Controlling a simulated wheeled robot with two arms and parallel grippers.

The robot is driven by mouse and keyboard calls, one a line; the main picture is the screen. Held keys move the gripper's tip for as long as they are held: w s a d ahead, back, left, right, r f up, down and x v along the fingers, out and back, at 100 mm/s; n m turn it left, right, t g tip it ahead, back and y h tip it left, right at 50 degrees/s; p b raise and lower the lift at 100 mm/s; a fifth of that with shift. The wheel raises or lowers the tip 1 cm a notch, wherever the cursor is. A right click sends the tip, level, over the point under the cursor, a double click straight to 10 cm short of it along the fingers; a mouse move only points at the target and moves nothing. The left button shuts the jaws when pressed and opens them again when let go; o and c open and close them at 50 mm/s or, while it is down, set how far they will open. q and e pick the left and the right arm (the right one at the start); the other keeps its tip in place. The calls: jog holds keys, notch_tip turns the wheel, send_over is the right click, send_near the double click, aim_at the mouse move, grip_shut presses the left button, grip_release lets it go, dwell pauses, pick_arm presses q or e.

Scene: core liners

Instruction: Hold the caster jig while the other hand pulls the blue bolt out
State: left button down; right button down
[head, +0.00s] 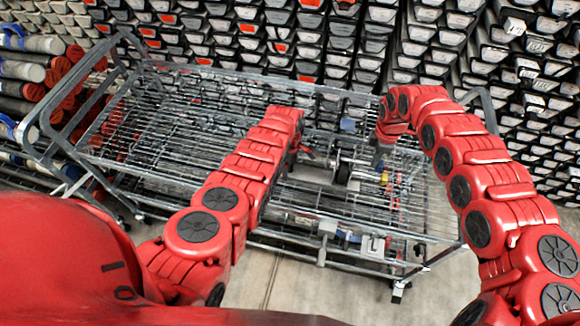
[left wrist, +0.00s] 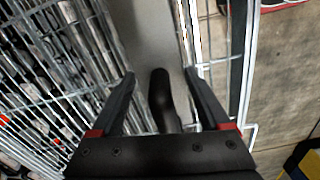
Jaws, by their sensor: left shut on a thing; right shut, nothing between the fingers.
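The caster jig shows in the head view as a grey plate (head: 312,173) with a dark wheel (head: 343,173) beside it, on the wire cart. My left gripper (head: 299,160) is at the jig's left side. My right gripper (head: 378,157) is shut and empty, pointing down to the right of the wheel. A small blue piece (head: 347,125) shows behind the jig; I cannot tell whether it is the bolt.
The wire cart (head: 200,82) has raised rims and a lower shelf with small parts, some blue (head: 352,238). Racks of stacked core liners (head: 335,45) fill the back. Red-ended tubes (head: 30,75) lie at the left. Bare floor (head: 330,290) is in front.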

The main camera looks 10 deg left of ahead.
pick_arm(q)
jog(key=shift+a, duration=0.2)
pick_arm(e)
jog(key=shift+d, duration=0.95)
pick_arm(q)
jog(key=shift+d, duration=0.1)
pick_arm(e)
jog(key=shift+d, duration=0.35)
dwell(1.3)
jog(key=shift+d, duration=0.25)
jog(key=shift+a, duration=0.1)
jog(key=shift+a+r, duration=0.1)
jog(key=shift+a, duration=0.45)
jog(key=shift+r, duration=3.4)
